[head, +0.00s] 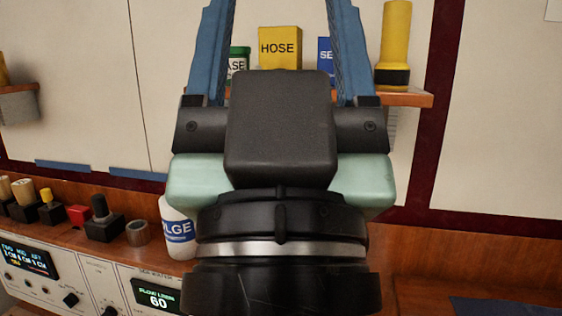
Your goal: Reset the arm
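My gripper (283,12) fills the middle of the head view, with its dark body low and its two blue fingers reaching upward. The fingers stand well apart, and nothing shows held between their visible parts. The fingertips run out of the top of the picture. My gripper hides part of a wooden shelf (408,98) and the lower parts of the things on it. No row of breakers is clearly in view.
A white bottle (178,228) stands left of my gripper, near a control panel (60,275) and several knobs (103,222).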

